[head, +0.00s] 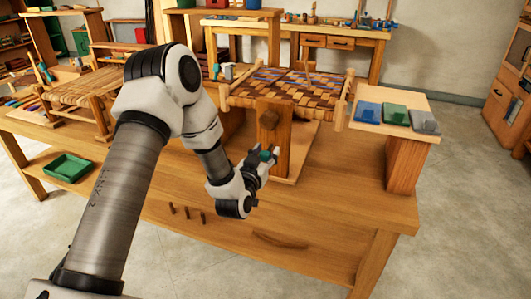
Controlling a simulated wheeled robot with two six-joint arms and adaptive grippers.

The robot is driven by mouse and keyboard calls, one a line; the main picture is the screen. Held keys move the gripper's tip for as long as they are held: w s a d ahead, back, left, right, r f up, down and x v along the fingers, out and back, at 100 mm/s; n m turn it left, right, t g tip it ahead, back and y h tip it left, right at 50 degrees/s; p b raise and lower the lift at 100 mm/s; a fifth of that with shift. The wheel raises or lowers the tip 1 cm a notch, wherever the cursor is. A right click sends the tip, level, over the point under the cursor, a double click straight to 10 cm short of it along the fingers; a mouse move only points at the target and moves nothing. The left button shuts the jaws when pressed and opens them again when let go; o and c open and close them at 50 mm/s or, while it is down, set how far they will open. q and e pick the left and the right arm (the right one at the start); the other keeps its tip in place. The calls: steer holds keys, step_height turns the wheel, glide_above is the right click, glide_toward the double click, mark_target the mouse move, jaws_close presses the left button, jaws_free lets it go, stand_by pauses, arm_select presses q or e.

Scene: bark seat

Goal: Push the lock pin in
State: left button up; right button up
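A wooden post (285,140) stands at the front of the workbench, below a stool seat woven in brown and tan strips (285,88). A round dark wooden knob (268,119) shows on the post's front. My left gripper (267,158) is just in front of the post's lower part, below the knob. A small teal piece (265,156) shows at its fingertips. I cannot tell whether this is the lock pin or part of the gripper, nor whether the fingers are shut on it. No lock pin is clearly visible elsewhere. My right gripper is out of view.
A raised wooden stand (414,135) at the right holds blue, green and grey-blue blocks. Another woven seat (80,92) is at the left. A green tray (68,167) lies on the lower shelf. The workbench top (345,180) is clear right of the post.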

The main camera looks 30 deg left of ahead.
arm_select(q)
jaws_close()
steer(key=shift+x, duration=1.35)
steer(key=shift+r, duration=0.1)
steer(key=o, duration=0.6)
jaws_free()
steer(key=shift+w, duration=0.15)
steer(key=v, duration=1.2)
